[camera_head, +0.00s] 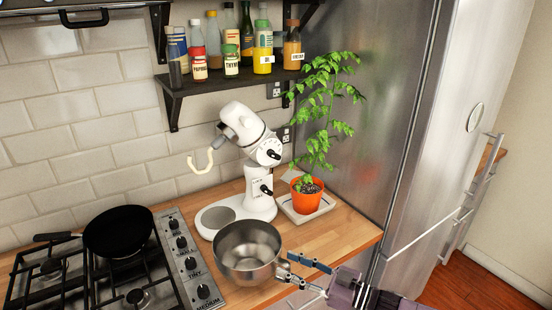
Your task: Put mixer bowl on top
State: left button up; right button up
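The steel mixer bowl (247,250) sits upright on the wooden worktop near its front edge, in front of the mixer. Its handle (284,268) points right. The white stand mixer (262,188) stands behind it with its head tilted up and a hook hanging at the left. The mixer's base plate (214,218) is bare. My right gripper (294,268) comes in from the lower right. Its fingers are spread, with the tips beside the bowl's handle. I cannot tell whether they touch it. My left gripper is out of view.
A gas hob (92,272) with a black pan (118,231) lies left of the bowl. A potted plant (307,193) stands right of the mixer on a tray. A shelf (212,84) with bottles hangs above. A steel fridge (420,120) closes off the right.

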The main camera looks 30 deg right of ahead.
jog(key=shift+s+f, duration=0.1)
jog(key=shift+f, duration=0.1)
jog(key=v, duration=1.2)
jog(key=shift+r, duration=0.2)
jog(key=s+d+f+m+g+h+b, duration=0.2)
jog(key=s+f+h, duration=0.1)
jog(key=f, duration=0.9)
jog(key=s+d+f+m+g+h+b, duration=0.15)
jog(key=s+f+h, duration=0.25)
jog(key=f, duration=0.8)
jog(key=s+d+f+m+g+h+b, duration=0.1)
jog(key=s+d+f+g+h, duration=0.15)
jog(key=f, duration=1.05)
jog(key=s+a+f+g+b, duration=0.2)
jog(key=s+a+f+g, duration=0.35)
jog(key=s+f, duration=0.7)
jog(key=s+a+f+g, duration=0.1)
jog(key=s+a+f, duration=0.4)
jog(key=a, duration=0.2)
jog(key=s+a+f+g+b, duration=0.1)
jog(key=s+a+f+g, duration=0.1)
jog(key=s+a+f, duration=0.3)
jog(key=s+a+n, duration=0.1)
jog(key=a, duration=0.2)
jog(key=shift+a+b, duration=0.3)
jog(key=shift+a, duration=0.05)
